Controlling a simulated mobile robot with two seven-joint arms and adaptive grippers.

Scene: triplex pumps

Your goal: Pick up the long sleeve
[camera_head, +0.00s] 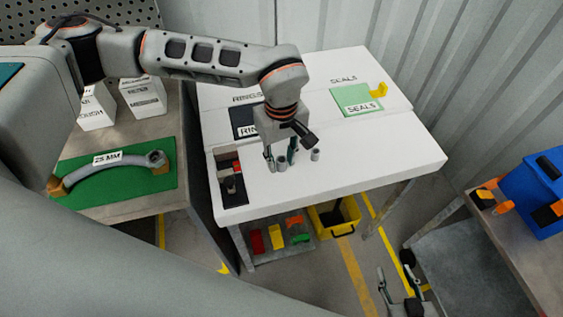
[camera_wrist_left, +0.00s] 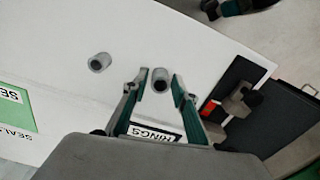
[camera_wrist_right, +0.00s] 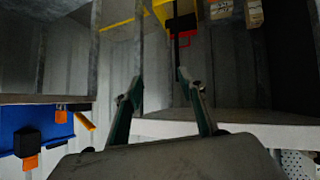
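Two small grey hollow sleeves stand upright on the white table (camera_head: 350,145). One sleeve (camera_head: 281,164) is between the fingers of my left gripper (camera_head: 280,157); in the left wrist view this sleeve (camera_wrist_left: 160,80) shows with a visible gap to each finger. The other sleeve (camera_head: 315,155) stands to its right, and in the left wrist view it (camera_wrist_left: 98,62) is outside the fingers. I cannot tell for sure which is longer. My left gripper (camera_wrist_left: 154,84) is open, pointing down. My right gripper (camera_head: 394,272) is open and empty, low at the front; it also shows in the right wrist view (camera_wrist_right: 159,84).
A dark RINGS mat (camera_head: 243,116) and a green SEALS mat (camera_head: 352,98) with a yellow piece (camera_head: 378,90) lie behind. A recessed tray (camera_head: 233,195) is at the table's left edge. A yellow bin (camera_head: 335,217) stands below. A blue box (camera_head: 540,185) is at right.

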